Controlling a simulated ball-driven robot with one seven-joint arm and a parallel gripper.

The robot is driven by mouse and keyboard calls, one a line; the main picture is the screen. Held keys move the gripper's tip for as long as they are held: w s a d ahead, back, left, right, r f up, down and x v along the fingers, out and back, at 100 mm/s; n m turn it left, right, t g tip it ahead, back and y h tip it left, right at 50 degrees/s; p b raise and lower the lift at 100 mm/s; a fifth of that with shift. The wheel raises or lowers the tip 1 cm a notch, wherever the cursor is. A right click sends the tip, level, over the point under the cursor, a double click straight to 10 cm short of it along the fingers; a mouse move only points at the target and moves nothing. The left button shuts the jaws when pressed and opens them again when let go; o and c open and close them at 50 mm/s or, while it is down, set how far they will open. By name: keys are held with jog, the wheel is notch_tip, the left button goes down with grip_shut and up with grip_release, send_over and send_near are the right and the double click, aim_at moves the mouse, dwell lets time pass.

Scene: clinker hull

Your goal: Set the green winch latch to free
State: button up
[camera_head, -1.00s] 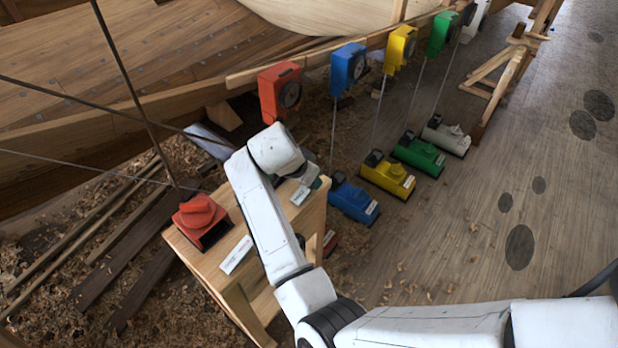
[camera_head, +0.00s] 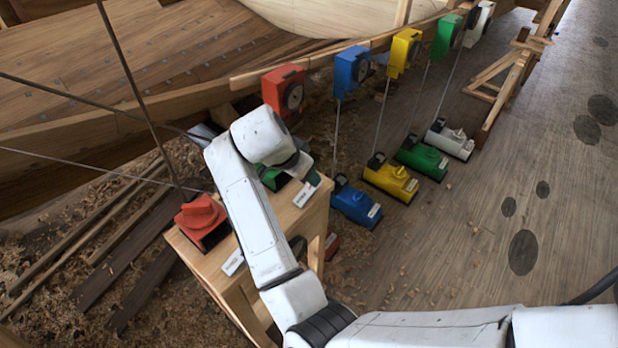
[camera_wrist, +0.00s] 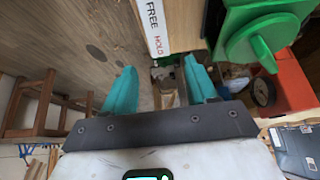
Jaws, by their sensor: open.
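The green winch latch (camera_wrist: 258,42) shows at the upper right of the wrist view, a rounded knob on a green body. In the head view its green body (camera_head: 271,178) sits on the wooden bench, largely hidden by my arm. A white label (camera_wrist: 153,22) reading FREE and HOLD lies beside it; I cannot tell which word the knob is set to. My gripper (camera_wrist: 161,82) is open, its teal fingers apart and empty, left of and below the knob in the wrist view. In the head view, my wrist hides most of the gripper.
A red latch (camera_head: 201,214) stands on the same bench (camera_head: 212,271), left of my arm. Blue (camera_head: 356,203), yellow (camera_head: 390,180), green (camera_head: 422,158) and white (camera_head: 450,139) units stand on the floor, with lines up to boxes on the hull rail.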

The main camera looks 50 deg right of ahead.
jog(key=shift+v, duration=2.05)
jog(key=s+d+f+n, duration=0.4)
jog(key=s+f+n, duration=0.1)
jog(key=s, duration=0.1)
jog(key=s+a+f+n+y, duration=0.2)
jog(key=s+a+f+n, duration=0.3)
jog(key=s, duration=0.5)
jog(key=s+a+f+n+y, duration=0.3)
jog(key=s+a+f+n, duration=0.3)
jog(key=s, duration=0.4)
jog(key=shift+a+f+n+t+y, duration=0.3)
jog(key=shift+a+n+t, duration=0.1)
jog(key=shift+a+n, duration=0.25)
jog(key=shift+s, duration=0.1)
